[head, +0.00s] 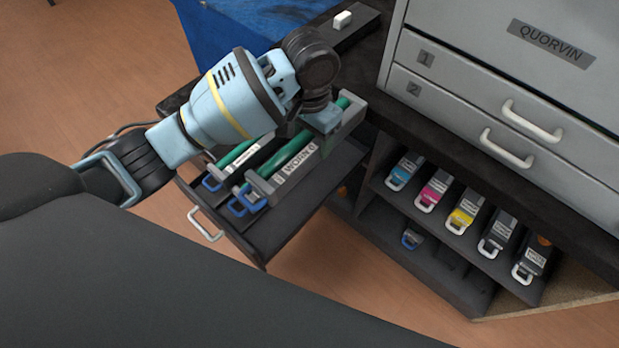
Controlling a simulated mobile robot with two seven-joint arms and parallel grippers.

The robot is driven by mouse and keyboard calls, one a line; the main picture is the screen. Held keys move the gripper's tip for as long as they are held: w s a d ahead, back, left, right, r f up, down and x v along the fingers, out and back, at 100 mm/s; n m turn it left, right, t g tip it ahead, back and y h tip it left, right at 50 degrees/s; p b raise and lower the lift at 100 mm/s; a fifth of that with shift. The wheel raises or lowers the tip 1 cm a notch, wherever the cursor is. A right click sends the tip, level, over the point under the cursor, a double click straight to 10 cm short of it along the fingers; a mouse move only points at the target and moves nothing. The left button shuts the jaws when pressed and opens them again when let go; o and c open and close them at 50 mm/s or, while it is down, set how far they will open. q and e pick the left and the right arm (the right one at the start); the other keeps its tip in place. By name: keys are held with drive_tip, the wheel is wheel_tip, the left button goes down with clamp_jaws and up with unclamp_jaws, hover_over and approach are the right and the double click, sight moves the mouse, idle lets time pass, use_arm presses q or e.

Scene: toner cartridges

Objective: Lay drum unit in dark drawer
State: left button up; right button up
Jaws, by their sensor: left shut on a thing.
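The dark drawer (283,232) is pulled out from a dark cabinet, with a white handle on its front. My left gripper (322,121) is over the drawer and shut on the back end of a grey drum unit (297,172) with a green roller, a white label and a blue handle. This unit is in or just above the drawer's right part; I cannot tell whether it touches the floor. Another unit with a green roller (240,155) and white label lies beside it on the left, partly hidden by my arm. My right gripper is out of view.
A grey printer (490,60) marked QUORVIN stands on the cabinet at the right. Below it, an open shelf holds several cartridges, including a yellow one (465,212). A small white block (342,20) and blue cloth (240,25) are at the back. The drawer's right strip is bare.

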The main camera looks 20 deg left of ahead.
use_arm(q)
wheel_tip(320, 180, down, 11)
drive_tip(key=b, duration=0.3)
drive_tip(key=shift+f, duration=0.15)
wheel_tip(320, 180, down, 5)
drive_tip(key=shift+r+b, duration=0.15)
drive_tip(key=shift+b, duration=0.65)
drive_tip(key=shift+f, duration=0.4)
drive_tip(key=o, duration=1.2)
drive_tip(key=shift+f, duration=0.15)
drive_tip(key=shift+o, duration=0.4)
